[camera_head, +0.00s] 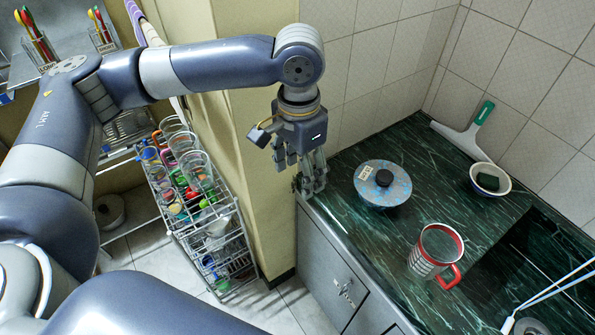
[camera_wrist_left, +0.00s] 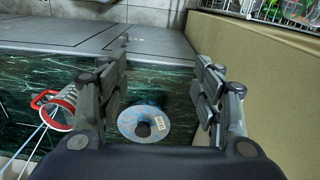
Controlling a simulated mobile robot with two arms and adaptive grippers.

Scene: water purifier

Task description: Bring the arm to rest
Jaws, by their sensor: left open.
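My left arm (camera_head: 210,68) comes in from the left in the head view, bends at a raised joint and points down. My left gripper (camera_head: 311,188) hangs at the left edge of the dark green counter (camera_head: 345,218), beside the beige wall corner. In the left wrist view its two fingers (camera_wrist_left: 163,85) are spread apart with nothing between the tips. A round blue lid with a dark knob (camera_head: 383,182) lies on the counter right of the gripper; it also shows in the left wrist view (camera_wrist_left: 133,117). My right gripper is not in view.
A bowl with a sponge (camera_head: 489,181) and a green-handled squeegee (camera_head: 466,132) are at the back. A wire rack of cups (camera_head: 207,225) stands left of the wall corner.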

